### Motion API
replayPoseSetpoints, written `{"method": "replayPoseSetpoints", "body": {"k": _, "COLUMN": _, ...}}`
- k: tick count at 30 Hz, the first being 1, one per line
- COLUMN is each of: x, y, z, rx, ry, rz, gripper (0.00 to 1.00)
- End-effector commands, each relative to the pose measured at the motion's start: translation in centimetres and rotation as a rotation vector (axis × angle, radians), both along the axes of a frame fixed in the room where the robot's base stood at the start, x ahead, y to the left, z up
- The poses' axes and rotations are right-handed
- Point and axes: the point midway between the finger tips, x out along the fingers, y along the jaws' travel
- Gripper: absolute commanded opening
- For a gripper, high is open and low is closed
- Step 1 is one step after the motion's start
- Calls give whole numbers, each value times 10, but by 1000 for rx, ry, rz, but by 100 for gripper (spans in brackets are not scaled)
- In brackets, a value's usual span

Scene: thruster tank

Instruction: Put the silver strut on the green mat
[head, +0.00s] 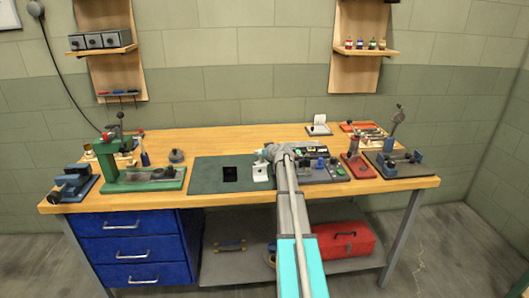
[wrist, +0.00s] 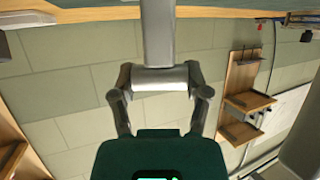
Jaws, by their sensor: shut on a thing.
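The silver strut (wrist: 158,30) is a smooth grey bar in the wrist view, running from between my fingertips to the top edge of the picture. My gripper (wrist: 160,80) is shut on it; the dark green gripper body fills the bottom of that view. In the head view my gripper (head: 272,152) is over the workbench, just right of the green mat, and my arm hides most of it. I cannot make out the strut clearly there. The green mat (head: 208,176) lies flat in the middle of the bench, with a black square on it.
A control panel (head: 322,170) with small parts sits right of the mat. A small white stand (head: 260,173) is at the mat's right edge. A green-based fixture (head: 150,180) and a blue vise (head: 73,182) are on the left. A red clamp (head: 355,163) is on the right.

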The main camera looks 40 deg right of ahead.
Motion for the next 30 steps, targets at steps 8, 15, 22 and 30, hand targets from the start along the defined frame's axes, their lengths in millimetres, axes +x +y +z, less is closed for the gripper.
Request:
{"method": "replayPoseSetpoints", "body": {"k": 8, "x": 0, "y": 0, "z": -1, "rx": 0, "ry": 0, "rz": 0, "gripper": 95}}
{"method": "replayPoseSetpoints", "body": {"k": 15, "x": 0, "y": 0, "z": -1, "rx": 0, "ry": 0, "rz": 0, "gripper": 95}}
{"method": "replayPoseSetpoints", "body": {"k": 22, "x": 0, "y": 0, "z": 0, "rx": 0, "ry": 0, "rz": 0, "gripper": 95}}
{"method": "replayPoseSetpoints", "body": {"k": 30, "x": -17, "y": 3, "z": 9, "rx": 1, "ry": 0, "rz": -1, "gripper": 95}}
